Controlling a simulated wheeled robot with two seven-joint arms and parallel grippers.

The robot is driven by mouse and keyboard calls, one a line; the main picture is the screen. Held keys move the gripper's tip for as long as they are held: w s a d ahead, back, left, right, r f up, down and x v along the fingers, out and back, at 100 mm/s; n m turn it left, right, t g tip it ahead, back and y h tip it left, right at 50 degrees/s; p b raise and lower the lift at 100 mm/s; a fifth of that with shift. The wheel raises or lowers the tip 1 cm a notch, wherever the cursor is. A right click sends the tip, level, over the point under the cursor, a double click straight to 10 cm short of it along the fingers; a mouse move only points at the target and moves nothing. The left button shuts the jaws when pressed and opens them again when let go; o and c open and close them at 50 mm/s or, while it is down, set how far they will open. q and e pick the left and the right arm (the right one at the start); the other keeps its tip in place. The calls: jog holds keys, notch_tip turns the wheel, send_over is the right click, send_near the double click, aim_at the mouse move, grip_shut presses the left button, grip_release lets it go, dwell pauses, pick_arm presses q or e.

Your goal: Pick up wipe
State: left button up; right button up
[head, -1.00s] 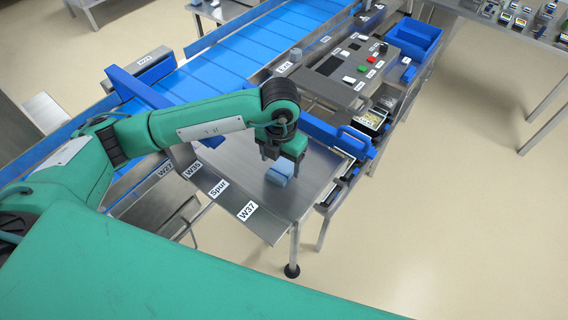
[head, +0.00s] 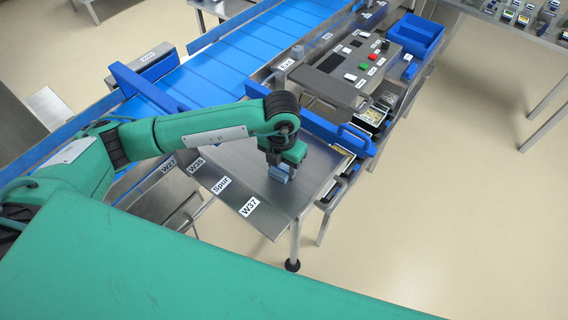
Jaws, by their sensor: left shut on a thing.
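The wipe (head: 279,174) is a small light-blue folded block on the steel table plate (head: 240,176), near the plate's right part. My left gripper (head: 279,165) points down over it and is shut on it; the fingers hide its upper part. I cannot tell whether the wipe still touches the plate. My right gripper is not in view.
A blue conveyor (head: 225,65) runs behind the plate. A blue guide bar (head: 335,132) and open drawers with trays (head: 371,115) border it at the right. A control panel (head: 362,62) and a blue bin (head: 413,38) stand farther back. The floor at right is clear.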

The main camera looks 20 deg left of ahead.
aim_at(282, 167)
pick_arm(q)
jog(key=shift+r, duration=0.1)
jog(key=shift+r, duration=0.6)
notch_tip(282, 167, up, 19)
jog(key=b, duration=0.4)
jog(key=shift+f+b, duration=0.2)
jog(key=shift+b, duration=0.15)
jog(key=o, duration=0.3)
jog(key=shift+c, duration=1.1)
